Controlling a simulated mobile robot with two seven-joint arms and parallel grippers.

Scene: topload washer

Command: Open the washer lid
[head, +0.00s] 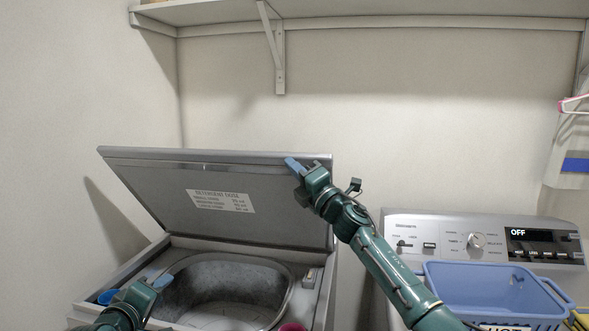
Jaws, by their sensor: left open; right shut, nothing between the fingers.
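The washer (320,305) stands at the lower left with its tub opening (215,290) in view. Its grey lid (160,185) is raised and leans back, with a white label (220,201) on its inner face. My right gripper (292,164) is shut and empty at the lid's upper right edge, in front of its inner face; I cannot tell whether it touches. My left gripper (160,283) is low, over the left part of the washer's top near the tub rim. It is open and empty. My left arm hides part of the washer's front left.
A second machine with a control panel (485,240) reading OFF stands at the right, with a blue basket (490,290) on it. A wall shelf (360,12) with a bracket hangs above. A pink hanger (572,104) is at the far right.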

